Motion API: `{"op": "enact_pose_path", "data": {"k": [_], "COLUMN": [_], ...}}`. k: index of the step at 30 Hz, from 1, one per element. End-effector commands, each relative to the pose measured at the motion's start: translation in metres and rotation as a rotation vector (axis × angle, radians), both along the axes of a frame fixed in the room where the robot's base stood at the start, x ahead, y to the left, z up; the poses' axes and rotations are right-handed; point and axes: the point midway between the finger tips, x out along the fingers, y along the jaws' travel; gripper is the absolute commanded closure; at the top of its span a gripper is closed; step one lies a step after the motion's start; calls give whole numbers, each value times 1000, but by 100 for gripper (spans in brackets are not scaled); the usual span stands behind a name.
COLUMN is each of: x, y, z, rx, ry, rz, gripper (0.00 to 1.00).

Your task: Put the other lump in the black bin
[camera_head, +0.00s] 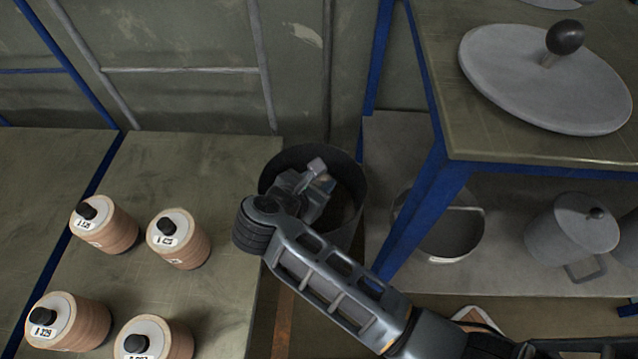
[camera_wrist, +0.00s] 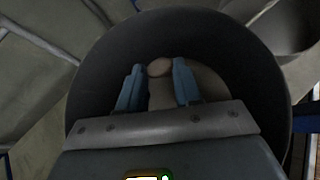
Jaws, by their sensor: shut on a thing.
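The black bin (camera_head: 352,178) is a dark round open container beside the table's right edge. My gripper (camera_head: 318,178) is over its mouth, pointing down into it. In the wrist view, the blue fingers of my gripper (camera_wrist: 158,72) are shut on a small pale, pinkish lump (camera_wrist: 160,66) at their tips. The lump (camera_head: 317,165) also shows as a small light piece in the head view. The dark bin wall (camera_wrist: 98,70) surrounds the fingers in the wrist view. A paler patch shows low inside the bin; I cannot tell whether it is the floor or something lying there.
Several wooden spools with white tops and black knobs, such as one spool (camera_head: 180,240), stand on the left table (camera_head: 225,290). A blue-framed table (camera_head: 600,165) at right carries a grey disc (camera_head: 540,85). Its lower shelf holds a grey lidded pot (camera_head: 570,235).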

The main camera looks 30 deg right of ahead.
Motion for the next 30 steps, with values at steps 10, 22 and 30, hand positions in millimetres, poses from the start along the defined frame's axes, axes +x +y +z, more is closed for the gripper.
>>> {"op": "enact_pose_path", "data": {"k": [10,22,30], "x": [0,0,0], "y": [0,-1,0], "z": [-5,-16,-15], "rx": [0,0,0], "ry": [0,-1,-1], "rz": [0,-1,-1], "gripper": [95,95,48]}}
